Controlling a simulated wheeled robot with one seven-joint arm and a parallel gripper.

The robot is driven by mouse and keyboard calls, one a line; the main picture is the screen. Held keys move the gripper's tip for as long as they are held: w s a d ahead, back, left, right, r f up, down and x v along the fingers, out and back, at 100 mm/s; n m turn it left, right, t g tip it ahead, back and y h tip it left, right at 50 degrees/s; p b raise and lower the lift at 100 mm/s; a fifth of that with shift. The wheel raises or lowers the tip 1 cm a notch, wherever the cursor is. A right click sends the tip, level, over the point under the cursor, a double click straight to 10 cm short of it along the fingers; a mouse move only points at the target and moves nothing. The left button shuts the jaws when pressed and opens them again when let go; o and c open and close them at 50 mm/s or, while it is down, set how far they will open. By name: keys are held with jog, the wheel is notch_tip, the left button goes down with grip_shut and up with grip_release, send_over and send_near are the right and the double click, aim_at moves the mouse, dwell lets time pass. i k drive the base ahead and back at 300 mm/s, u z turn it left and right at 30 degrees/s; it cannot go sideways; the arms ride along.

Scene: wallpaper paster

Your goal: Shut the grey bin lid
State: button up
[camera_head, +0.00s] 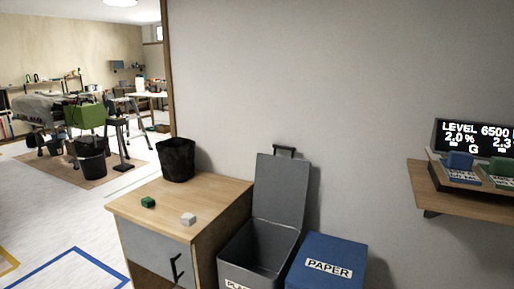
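The grey bin (259,250) stands against the wall, right of a wooden cabinet. Its grey lid (280,190) is raised and leans back near the wall, with a dark handle (285,150) at its top edge. The bin's inside is exposed and looks dark and empty as far as I can see. A white label on its front is cut off by the bottom edge of the view. My gripper is not in view.
A blue bin (325,262) labelled PAPER, its lid shut, stands right beside the grey bin. The wooden cabinet (222,200) holds a black pot (176,160), a green block (148,202) and a pale block (188,219). A wall shelf (462,198) juts out at right. Open floor lies at left.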

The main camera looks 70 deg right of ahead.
aim_at(281, 185)
jog(key=z, duration=0.2)
jog(key=i, duration=0.75)
jog(key=z, duration=1.2)
jog(key=i, duration=0.5)
jog(key=z, duration=0.5)
